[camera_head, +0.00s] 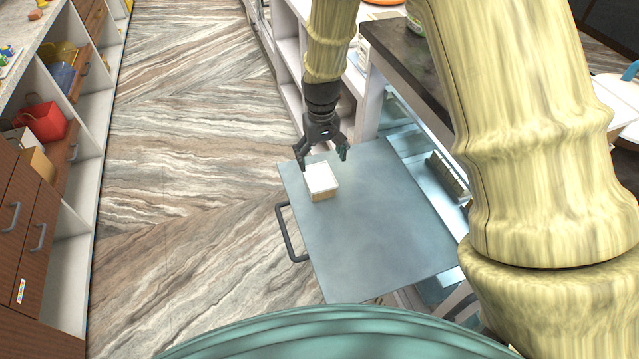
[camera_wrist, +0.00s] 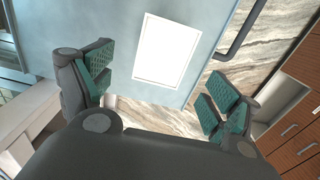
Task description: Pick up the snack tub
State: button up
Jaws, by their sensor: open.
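The snack tub (camera_head: 321,180) is a small box with a white lid and tan sides. It sits upright on a grey-blue panel (camera_head: 375,225) near that panel's left corner. In the wrist view the tub's white lid (camera_wrist: 167,50) lies ahead of the fingers, between their lines. My gripper (camera_head: 322,158) is open and empty, with its fingers just behind and above the tub in the head view. The green-padded fingers also show wide apart in the wrist view (camera_wrist: 160,95). I cannot tell whether either finger touches the tub.
The panel has a dark bar handle (camera_head: 287,234) on its left edge. A counter with a dark top (camera_head: 405,50) stands behind it. Shelves with a red box (camera_head: 43,121) and brown drawers line the left. The marble-patterned floor (camera_head: 190,150) between is clear.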

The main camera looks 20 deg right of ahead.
aim_at(319, 177)
notch_tip(319, 177, down, 4)
jog(key=shift+a+f+p, duration=0.1)
jog(key=shift+f+p, duration=0.1)
jog(key=shift+p, duration=0.4)
jog(key=shift+s+a+f+p, duration=0.1)
jog(key=shift+f+p, duration=0.7)
jog(key=shift+f, duration=0.5)
jog(key=shift+f+p, duration=0.6)
jog(key=shift+f, duration=1.05)
jog(key=c, duration=1.1)
